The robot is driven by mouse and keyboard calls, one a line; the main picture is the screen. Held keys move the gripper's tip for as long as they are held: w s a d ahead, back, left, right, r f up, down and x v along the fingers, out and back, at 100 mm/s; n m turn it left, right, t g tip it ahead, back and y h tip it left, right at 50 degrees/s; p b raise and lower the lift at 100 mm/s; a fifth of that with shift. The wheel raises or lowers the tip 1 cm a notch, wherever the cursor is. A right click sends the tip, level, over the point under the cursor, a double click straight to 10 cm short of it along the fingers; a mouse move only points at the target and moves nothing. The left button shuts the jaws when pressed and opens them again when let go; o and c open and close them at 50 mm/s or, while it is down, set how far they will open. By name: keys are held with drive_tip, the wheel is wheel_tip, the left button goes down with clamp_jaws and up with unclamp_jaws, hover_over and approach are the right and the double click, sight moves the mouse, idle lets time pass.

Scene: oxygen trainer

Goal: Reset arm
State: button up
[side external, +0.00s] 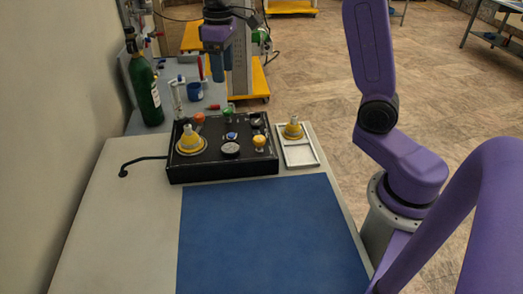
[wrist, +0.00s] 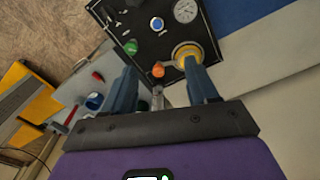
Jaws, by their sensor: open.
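My gripper (side external: 217,70) hangs above the back part of the table, behind the black panel box (side external: 225,173), with its fingers pointing down. In the wrist view my gripper (wrist: 163,82) has its two blue fingers spread wide, with nothing held between them. The black panel box also shows in the wrist view (wrist: 135,20), beyond the fingertips. It carries a yellow cone-shaped fitting (side external: 190,140), an orange knob (wrist: 158,70), a green knob (wrist: 131,47), a blue button (wrist: 157,24) and a gauge (wrist: 186,10).
A green cylinder (side external: 145,92) stands at the back left. A clear tube (side external: 177,98) and a blue cup (side external: 195,92) stand behind the box. The blue mat (side external: 265,235) in front is clear.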

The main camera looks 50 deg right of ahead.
drive_tip(key=s+f+n, duration=0.2)
drive_tip(key=s, duration=0.8)
drive_tip(key=s+a+f+n, duration=0.1)
drive_tip(key=s+f+n, duration=0.2)
drive_tip(key=s, duration=0.8)
drive_tip(key=s+a+f+n, duration=0.1)
drive_tip(key=s+f+n, duration=0.1)
drive_tip(key=s, duration=0.8)
drive_tip(key=shift+s+f+n, duration=0.25)
drive_tip(key=shift+s+n, duration=0.1)
drive_tip(key=shift+n, duration=0.05)
drive_tip(key=shift+a, duration=0.1)
